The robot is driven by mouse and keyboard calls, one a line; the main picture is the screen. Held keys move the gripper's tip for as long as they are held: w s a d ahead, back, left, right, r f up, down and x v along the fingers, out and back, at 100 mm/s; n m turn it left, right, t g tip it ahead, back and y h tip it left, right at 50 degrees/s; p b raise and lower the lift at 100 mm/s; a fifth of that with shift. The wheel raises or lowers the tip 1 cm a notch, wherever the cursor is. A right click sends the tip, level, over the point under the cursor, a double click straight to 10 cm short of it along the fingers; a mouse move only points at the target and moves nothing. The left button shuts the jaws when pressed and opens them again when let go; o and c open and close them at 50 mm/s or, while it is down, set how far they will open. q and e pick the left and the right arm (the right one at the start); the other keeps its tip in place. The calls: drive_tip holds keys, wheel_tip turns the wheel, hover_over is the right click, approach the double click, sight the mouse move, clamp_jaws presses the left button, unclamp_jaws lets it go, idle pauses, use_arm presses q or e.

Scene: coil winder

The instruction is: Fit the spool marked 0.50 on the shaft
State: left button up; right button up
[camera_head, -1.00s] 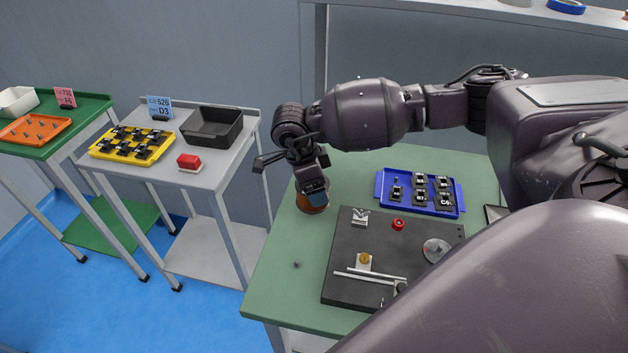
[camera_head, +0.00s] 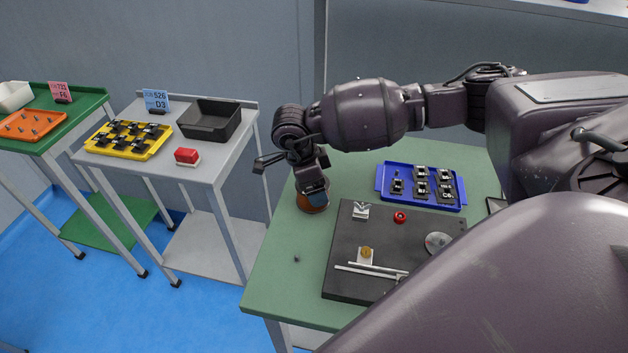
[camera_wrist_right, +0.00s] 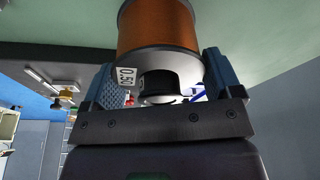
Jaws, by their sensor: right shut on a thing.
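The spool marked 0.50 (camera_wrist_right: 160,30) is wound with copper-coloured wire, and its label shows on the flange in the wrist view. My right gripper (camera_wrist_right: 160,85) is shut on it, with one blue finger pad on each side. In the head view the spool (camera_head: 312,203) shows below my right gripper (camera_head: 313,190), at the left part of the green table; I cannot tell whether it touches the table. A dark winder plate (camera_head: 345,230) lies to the right, carrying light rods (camera_head: 370,271), a brass-coloured part (camera_head: 366,253) and a grey disc (camera_head: 437,242). I cannot tell which part is the shaft. My left gripper is out of view.
A blue tray (camera_head: 381,190) of dark parts lies behind the plate. A red knob (camera_head: 400,217) stands on the plate. The green table (camera_head: 275,275) is mostly clear at front left. A grey table at left holds a yellow tray (camera_head: 92,149), black bin (camera_head: 210,133) and red block (camera_head: 187,156).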

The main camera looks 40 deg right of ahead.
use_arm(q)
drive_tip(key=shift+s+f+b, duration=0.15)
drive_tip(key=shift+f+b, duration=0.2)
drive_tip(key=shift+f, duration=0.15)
use_arm(e)
drive_tip(key=shift+f, duration=0.75)
drive_tip(key=o, duration=1.1)
drive_tip(key=v, duration=0.4)
drive_tip(key=shift+w+r+p, duration=0.1)
drive_tip(key=shift+r+p, duration=0.05)
drive_tip(key=shift+p, duration=0.15)
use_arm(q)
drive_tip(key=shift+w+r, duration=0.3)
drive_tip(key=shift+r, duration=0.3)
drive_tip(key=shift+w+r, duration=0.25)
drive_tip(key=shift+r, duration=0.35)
use_arm(e)
drive_tip(key=v, duration=0.6)
drive_tip(key=shift+a+r, duration=0.15)
drive_tip(key=shift+r, duration=0.15)
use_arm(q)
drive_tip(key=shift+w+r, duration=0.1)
use_arm(e)
drive_tip(key=shift+f, duration=0.1)
